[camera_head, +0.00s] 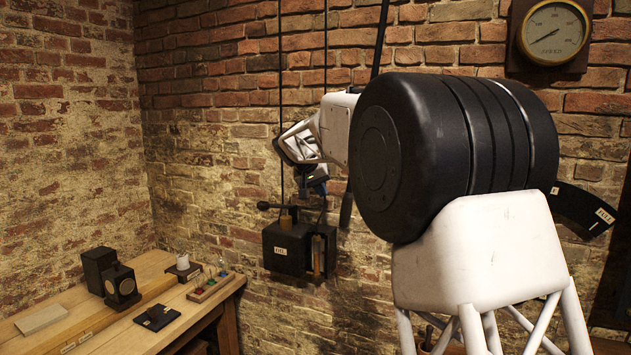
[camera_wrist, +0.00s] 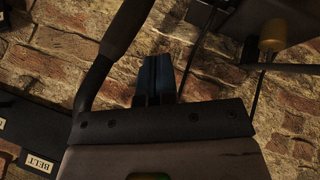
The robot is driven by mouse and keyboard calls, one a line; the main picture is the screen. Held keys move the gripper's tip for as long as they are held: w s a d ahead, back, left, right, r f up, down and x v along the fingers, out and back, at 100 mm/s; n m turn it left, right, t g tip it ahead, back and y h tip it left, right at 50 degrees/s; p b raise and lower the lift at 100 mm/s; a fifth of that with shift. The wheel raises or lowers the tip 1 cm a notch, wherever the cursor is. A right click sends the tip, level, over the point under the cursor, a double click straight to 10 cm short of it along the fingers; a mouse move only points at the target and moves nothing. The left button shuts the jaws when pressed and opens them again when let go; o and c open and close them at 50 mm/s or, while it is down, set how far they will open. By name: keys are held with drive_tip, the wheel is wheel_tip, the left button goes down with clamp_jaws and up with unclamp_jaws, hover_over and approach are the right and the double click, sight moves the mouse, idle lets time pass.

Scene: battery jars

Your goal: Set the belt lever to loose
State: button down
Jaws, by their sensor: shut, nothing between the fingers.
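The belt lever seems to be the dark bar with a rounded grip (camera_wrist: 126,28) beside my fingers in the wrist view. A dark handle (camera_head: 347,205) hangs just right of my gripper in the head view; it looks like the same lever. A black plate with an upside-down BELT label (camera_wrist: 39,163) lies at the wrist view's lower left. In the head view a curved black plate with pale labels (camera_head: 585,208) shows behind my arm; its text is too small to read surely. My gripper (camera_wrist: 158,78) is shut and empty, close to the bar; contact cannot be told.
A labelled black box (camera_head: 289,250) hangs on the brick wall below my gripper. A round gauge (camera_head: 553,31) is at upper right. The wooden bench (camera_head: 90,300) at left carries small items. My own arm hides much of the wall.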

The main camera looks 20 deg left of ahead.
drive_tip(key=shift+w+d+f, duration=0.35)
drive_tip(key=shift+w+d, duration=0.1)
drive_tip(key=shift+d, duration=0.2)
drive_tip(key=shift+w+d+f, duration=0.3)
drive_tip(key=shift+w+d, duration=0.15)
drive_tip(key=shift+d, duration=0.2)
drive_tip(key=shift+w+d+f, duration=0.35)
drive_tip(key=shift+w+d, duration=0.1)
drive_tip(key=shift+d, duration=0.2)
drive_tip(key=shift+d, duration=0.15)
